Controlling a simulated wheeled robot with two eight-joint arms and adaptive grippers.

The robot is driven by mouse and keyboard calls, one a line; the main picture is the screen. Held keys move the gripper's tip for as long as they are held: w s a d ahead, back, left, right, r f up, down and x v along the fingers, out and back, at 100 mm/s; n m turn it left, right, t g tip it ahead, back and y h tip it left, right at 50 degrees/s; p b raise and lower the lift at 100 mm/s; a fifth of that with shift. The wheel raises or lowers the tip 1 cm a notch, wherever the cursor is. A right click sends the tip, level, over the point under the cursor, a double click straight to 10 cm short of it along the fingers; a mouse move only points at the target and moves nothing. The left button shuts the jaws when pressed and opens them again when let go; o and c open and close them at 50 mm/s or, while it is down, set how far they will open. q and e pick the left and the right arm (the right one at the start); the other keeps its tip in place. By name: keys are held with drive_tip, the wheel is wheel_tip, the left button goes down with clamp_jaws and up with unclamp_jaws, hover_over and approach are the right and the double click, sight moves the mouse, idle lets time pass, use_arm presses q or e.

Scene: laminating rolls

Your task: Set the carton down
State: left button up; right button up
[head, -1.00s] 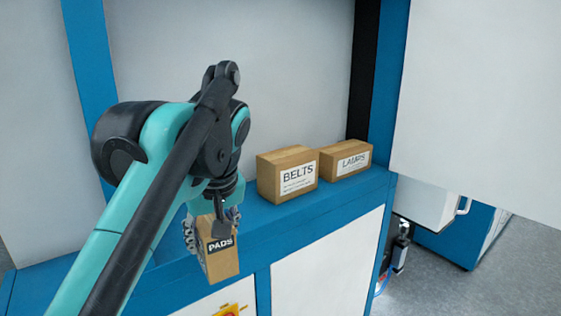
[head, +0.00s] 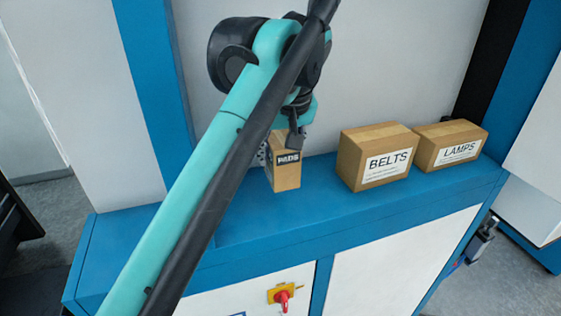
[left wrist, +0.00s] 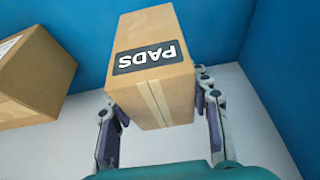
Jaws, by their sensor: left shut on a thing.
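The carton labelled PADS (head: 287,174) is a small brown box with a black label. In the head view it is upright over the blue ledge (head: 245,222), left of the BELTS box; I cannot tell whether its base touches the ledge. My left gripper (left wrist: 162,115) is shut on it, with a finger on each side in the left wrist view, where the carton (left wrist: 155,65) also shows. In the head view my arm hides most of the gripper. My right gripper is in neither view.
The BELTS box (head: 377,158) and the LAMPS box (head: 448,146) stand on the ledge to the right. A pale wall panel rises behind. A red and yellow switch (head: 282,295) is on the cabinet front below. The ledge left of the carton is clear.

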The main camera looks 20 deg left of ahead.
use_arm(q)
drive_tip(key=shift+w+a+f, duration=0.3)
drive_tip(key=shift+w, duration=0.25)
drive_tip(key=shift+a+f, duration=0.15)
drive_tip(key=shift+f, duration=0.2)
wheel_tip(320, 180, down, 4)
drive_tip(key=shift+w+r+p, duration=0.1)
drive_tip(key=shift+w+p, duration=0.05)
drive_tip(key=shift+p, duration=0.35)
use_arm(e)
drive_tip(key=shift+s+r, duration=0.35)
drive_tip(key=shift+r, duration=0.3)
use_arm(q)
drive_tip(key=o, duration=1.4)
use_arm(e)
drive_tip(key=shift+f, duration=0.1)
use_arm(q)
drive_tip(key=shift+o, duration=0.2)
